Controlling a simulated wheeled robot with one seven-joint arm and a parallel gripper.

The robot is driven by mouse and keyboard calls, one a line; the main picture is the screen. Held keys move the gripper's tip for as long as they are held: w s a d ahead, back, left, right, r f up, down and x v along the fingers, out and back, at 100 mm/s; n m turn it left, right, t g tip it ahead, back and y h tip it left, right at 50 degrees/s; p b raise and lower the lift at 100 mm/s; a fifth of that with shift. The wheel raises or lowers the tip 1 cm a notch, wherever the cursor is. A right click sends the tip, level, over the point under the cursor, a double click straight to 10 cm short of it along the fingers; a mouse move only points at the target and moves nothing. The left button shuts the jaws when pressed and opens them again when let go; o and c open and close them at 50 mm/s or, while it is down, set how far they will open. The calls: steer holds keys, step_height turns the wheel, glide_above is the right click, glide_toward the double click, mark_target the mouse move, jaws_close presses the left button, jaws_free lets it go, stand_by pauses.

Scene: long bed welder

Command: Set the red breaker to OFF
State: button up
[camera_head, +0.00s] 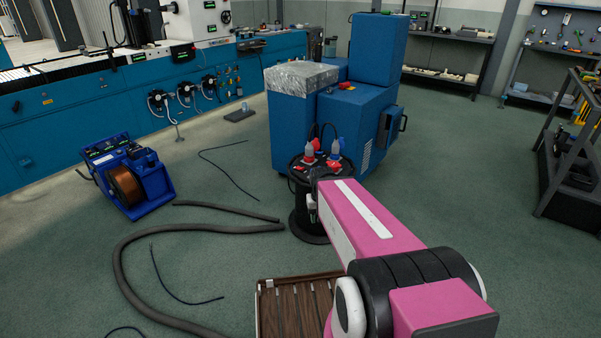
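A round black power post (306,225) stands on the floor in front of the blue cabinets. On its top are a red-and-grey plug fitting (309,154) and a blue-and-grey one (336,150), with small red parts around them. I cannot tell which red part is the breaker, or its setting, at this size. My pink and white arm reaches in from the lower right and ends beside the post. My gripper (311,203) is at the arm's far end, mostly hidden by the arm, so its fingers cannot be made out.
Blue cabinets (352,125) stand close behind the post. A thick grey hose (125,262) and thin cables lie on the floor to the left, near a blue wire feeder (127,178). A slatted wooden pallet (292,306) lies in front. Floor is open at right, before a dark rack (568,180).

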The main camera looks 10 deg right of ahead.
steer(key=shift+w, duration=0.25)
steer(key=c, duration=0.7)
steer(key=w+n, duration=0.1)
steer(key=w, duration=0.7)
steer(key=w+n, duration=0.1)
steer(key=w, duration=0.7)
steer(key=w+f+n, duration=0.1)
steer(key=w, duration=0.7)
steer(key=shift+n, duration=0.4)
jaws_close()
step_height(320, 180, up, 5)
steer(key=n, duration=0.5)
glide_above(301, 168)
steer(key=f, duration=0.7)
steer(key=a+f, duration=0.1)
steer(key=f, duration=0.2)
steer(key=shift+w+f, duration=0.3)
steer(key=shift+s+d+f, duration=0.3)
steer(key=shift+f, duration=0.2)
steer(key=shift+s+d+f, duration=0.25)
steer(key=shift+f, duration=0.2)
steer(key=shift+s+d+f, duration=0.25)
steer(key=shift+f, duration=0.3)
